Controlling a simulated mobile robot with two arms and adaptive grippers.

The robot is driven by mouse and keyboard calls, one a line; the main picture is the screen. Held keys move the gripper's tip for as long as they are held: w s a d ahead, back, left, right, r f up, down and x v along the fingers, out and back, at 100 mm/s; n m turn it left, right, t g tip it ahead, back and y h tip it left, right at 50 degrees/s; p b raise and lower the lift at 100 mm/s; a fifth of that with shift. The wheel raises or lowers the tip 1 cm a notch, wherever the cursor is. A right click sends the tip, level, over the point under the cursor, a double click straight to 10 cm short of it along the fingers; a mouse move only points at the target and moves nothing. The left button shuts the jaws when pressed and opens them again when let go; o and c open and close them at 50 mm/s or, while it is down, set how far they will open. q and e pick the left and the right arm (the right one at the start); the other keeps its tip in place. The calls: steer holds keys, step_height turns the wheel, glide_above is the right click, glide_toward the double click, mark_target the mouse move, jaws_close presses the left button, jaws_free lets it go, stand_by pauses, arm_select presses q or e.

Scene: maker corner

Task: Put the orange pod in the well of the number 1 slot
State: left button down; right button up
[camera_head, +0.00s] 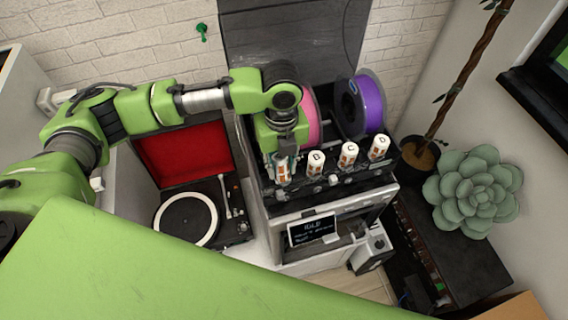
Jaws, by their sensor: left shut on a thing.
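My left gripper (283,160) points down at the left end of a row of white cylinders on the front of a dark machine. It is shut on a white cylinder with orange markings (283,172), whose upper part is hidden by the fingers. To its right stand three similar upright cylinders with letters on top, seemingly B (315,163), C (348,154) and D (379,148). I cannot make out a separate orange pod, a number 1 or a well. My right gripper is not in view.
Pink (311,118) and purple (367,104) spools stand behind the row. A small black sign (312,230) is on the machine's front. A record player (187,220) with a red lid is at left. A succulent (472,190) and a potted trunk stand at right.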

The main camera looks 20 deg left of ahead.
mark_target(282, 163)
arm_select(q)
steer(key=c, duration=1.6)
jaws_free()
steer(key=shift+s+r, duration=0.1)
steer(key=shift+s, duration=0.25)
steer(key=shift+c, duration=0.2)
steer(key=shift+s, duration=0.15)
steer(key=shift+r, duration=0.15)
steer(key=shift+d, duration=0.1)
steer(key=shift+w+r, duration=0.2)
step_height(282, 163, up, 10)
steer(key=b, duration=0.4)
steer(key=shift+r, duration=0.8)
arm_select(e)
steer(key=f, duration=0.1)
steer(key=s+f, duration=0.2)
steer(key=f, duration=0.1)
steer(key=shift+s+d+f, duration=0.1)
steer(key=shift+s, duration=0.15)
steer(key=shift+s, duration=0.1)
